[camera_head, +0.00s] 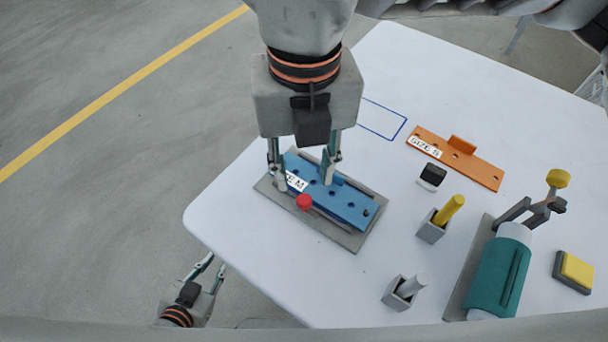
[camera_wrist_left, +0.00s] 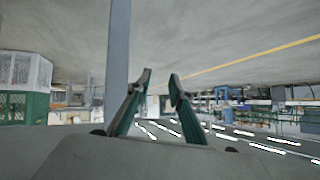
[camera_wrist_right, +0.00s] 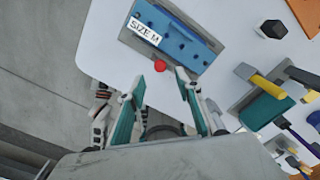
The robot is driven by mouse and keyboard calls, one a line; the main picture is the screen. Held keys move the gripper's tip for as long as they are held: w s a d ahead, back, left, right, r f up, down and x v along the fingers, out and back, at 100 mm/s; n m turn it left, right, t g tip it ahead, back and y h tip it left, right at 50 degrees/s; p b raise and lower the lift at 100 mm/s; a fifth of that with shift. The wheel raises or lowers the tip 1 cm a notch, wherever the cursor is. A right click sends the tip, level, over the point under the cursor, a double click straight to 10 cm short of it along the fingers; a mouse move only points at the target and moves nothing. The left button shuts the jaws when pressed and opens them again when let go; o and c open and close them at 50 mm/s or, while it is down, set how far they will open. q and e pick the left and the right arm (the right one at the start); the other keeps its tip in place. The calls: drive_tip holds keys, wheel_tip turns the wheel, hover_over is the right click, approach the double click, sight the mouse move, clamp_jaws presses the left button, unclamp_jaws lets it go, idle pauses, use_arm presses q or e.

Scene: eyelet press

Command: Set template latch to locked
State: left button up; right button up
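The blue template (camera_head: 338,198), labelled SIZE M, lies on a grey base plate (camera_head: 352,240) at the table's left edge. A red knob (camera_head: 304,202), which appears to belong to the latch, is at its near edge; a dark bar runs rightward beside it. The knob also shows in the right wrist view (camera_wrist_right: 160,66). My right gripper (camera_head: 303,178) is open above the template, its fingers pointing down and spread; the knob appears between the fingertips in its wrist view, without a visible grip. My left gripper (camera_head: 207,262) is open and empty, low beyond the table edge.
An orange SIZE S template (camera_head: 470,166) lies right of the blue one. A black-and-white block (camera_head: 432,175), a holder with a yellow peg (camera_head: 450,208), a holder with a grey peg (camera_head: 412,285), a teal press (camera_head: 500,275) and a yellow button (camera_head: 577,270) stand on the table.

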sight(304, 199)
wheel_tip(304, 199, down, 6)
drive_tip(key=shift+s+r+b, duration=0.15)
drive_tip(key=shift+r+b, duration=0.1)
drive_tip(key=shift+b, duration=0.2)
drive_tip(key=shift+f, duration=0.65)
drive_tip(key=c, duration=0.8)
use_arm(q)
drive_tip(key=shift+d, duration=0.2)
use_arm(e)
clamp_jaws()
